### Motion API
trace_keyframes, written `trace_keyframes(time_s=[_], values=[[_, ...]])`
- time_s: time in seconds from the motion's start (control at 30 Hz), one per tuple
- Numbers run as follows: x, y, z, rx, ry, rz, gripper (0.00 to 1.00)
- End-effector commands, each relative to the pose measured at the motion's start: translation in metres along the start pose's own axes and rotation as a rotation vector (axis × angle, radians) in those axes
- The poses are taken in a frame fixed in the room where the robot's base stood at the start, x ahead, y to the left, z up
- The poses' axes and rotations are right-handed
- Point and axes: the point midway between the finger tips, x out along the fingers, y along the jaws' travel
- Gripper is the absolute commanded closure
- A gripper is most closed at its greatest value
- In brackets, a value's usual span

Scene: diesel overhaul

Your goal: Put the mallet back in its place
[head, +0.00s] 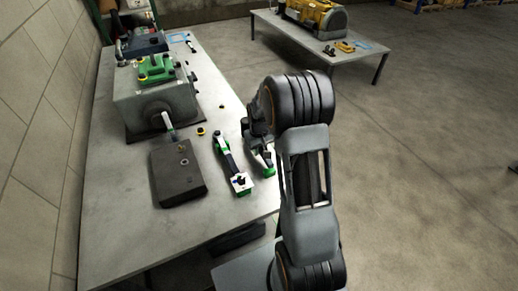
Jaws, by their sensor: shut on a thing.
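My gripper (257,140) is low over the right side of the workbench, partly hidden behind my own arm. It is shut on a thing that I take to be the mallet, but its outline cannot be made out. Grey, white and green parts (267,162) show right at the gripper; I cannot tell which belong to the held thing. Left of them, a long dark piece with white and green ends (230,165) lies on the bench, apart from the gripper. The mallet's place cannot be told for sure from this view.
The grey workbench (120,230) carries a dark block (178,172), a grey engine housing (150,103) with a green part (156,68) on top, and a small yellow ring (201,131). A second table (345,62) with a yellow machine (315,17) stands behind. The front left bench is clear.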

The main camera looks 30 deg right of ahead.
Motion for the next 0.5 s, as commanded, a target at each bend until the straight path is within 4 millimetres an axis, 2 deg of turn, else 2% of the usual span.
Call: trace_keyframes(time_s=[0.5], values=[[0.011,0.0,0.0,0.0,0.001,0.0,1.0]])
